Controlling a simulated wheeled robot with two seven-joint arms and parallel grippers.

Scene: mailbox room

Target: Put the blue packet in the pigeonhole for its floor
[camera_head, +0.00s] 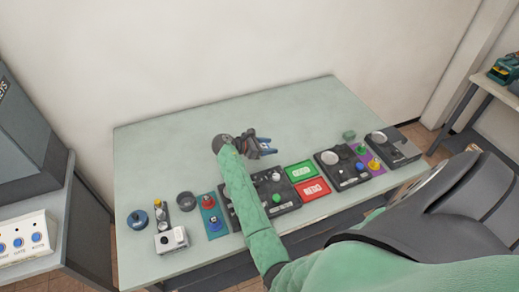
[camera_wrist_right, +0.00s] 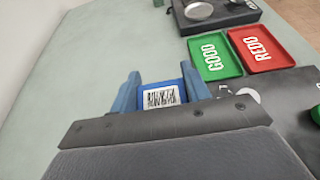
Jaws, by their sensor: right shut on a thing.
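The blue packet (camera_wrist_right: 162,85) shows in the right wrist view with a white barcode label facing the camera. My right gripper (camera_wrist_right: 160,92) is shut on it, with a blue finger on each side. In the head view my right gripper (camera_head: 265,146) is above the middle of the pale green table, and the packet is too small there to tell from the fingers. The packet's other faces are hidden. No pigeonholes can be made out in either view. My left gripper is not in view.
The table (camera_head: 160,150) has a clear back half. Along its front stand a green GOOD tray (camera_head: 300,171), a red REDO tray (camera_head: 312,189) and several dark devices with knobs. A grey cabinet (camera_head: 30,130) and a white button box (camera_head: 25,243) are at left.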

